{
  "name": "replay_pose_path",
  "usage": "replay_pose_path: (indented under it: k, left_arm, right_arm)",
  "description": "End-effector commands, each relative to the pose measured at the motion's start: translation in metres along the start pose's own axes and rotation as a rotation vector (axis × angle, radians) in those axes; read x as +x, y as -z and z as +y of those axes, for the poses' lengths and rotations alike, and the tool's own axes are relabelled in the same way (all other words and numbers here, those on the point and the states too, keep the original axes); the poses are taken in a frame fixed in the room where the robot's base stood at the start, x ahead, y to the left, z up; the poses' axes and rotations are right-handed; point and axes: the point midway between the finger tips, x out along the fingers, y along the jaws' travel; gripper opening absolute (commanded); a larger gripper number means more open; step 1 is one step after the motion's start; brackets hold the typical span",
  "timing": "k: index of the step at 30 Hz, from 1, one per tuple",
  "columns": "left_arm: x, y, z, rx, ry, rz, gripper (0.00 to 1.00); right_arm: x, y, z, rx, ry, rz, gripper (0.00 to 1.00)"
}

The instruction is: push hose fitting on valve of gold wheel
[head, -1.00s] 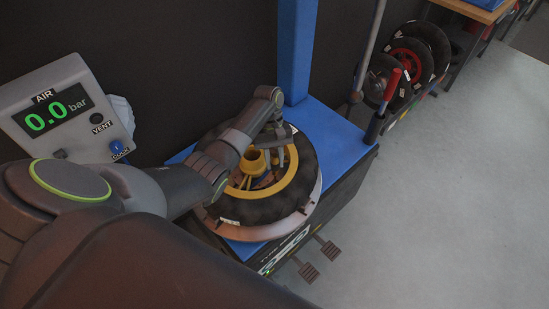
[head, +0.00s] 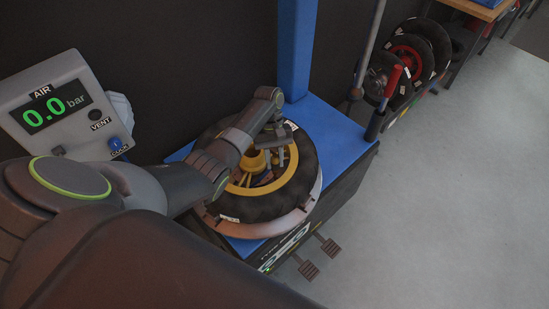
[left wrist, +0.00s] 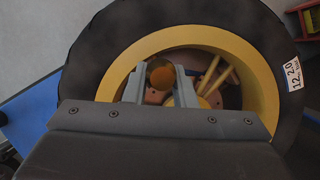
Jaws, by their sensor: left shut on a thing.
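The gold wheel (head: 239,190) with its black tyre lies flat on the round plate of the blue tyre machine in the head view. Its gold rim also fills the left wrist view (left wrist: 262,85). My left gripper (head: 276,158) reaches down over the rim opening, near the wheel's hub. In the left wrist view my left gripper (left wrist: 160,84) is shut on a small round gold-orange piece, which looks like the hose fitting (left wrist: 162,77). The valve cannot be made out, so I cannot tell whether the piece touches it. My right gripper is out of view.
The air box (head: 58,105) at the left reads 0.0 bar and has VENT and COCK knobs. A blue post (head: 295,50) stands behind the wheel. More wheels (head: 405,60) stand at the back right. The grey floor on the right is clear.

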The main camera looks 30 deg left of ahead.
Motion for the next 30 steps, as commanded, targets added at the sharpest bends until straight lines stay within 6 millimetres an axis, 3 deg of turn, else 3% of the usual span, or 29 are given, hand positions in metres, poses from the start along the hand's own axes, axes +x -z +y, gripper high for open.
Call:
replay_pose_path:
  k: [14, 15, 20, 30]
  left_arm:
    - [0.0030, 0.0007, -0.0002, 0.000, 0.000, -0.001, 0.00]
    - [0.0032, 0.0007, -0.0002, -0.001, 0.000, -0.001, 0.28]
    - [0.0029, 0.0007, -0.0002, 0.000, 0.000, -0.001, 0.49]
    - [-0.0013, 0.0013, 0.0001, 0.000, -0.001, 0.001, 0.49]
  right_arm:
    - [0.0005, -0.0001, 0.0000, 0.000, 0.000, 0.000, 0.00]
    - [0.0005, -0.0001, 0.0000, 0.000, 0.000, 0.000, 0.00]
    - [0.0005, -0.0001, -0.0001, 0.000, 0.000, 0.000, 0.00]
    - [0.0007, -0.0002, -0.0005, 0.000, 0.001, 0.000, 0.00]
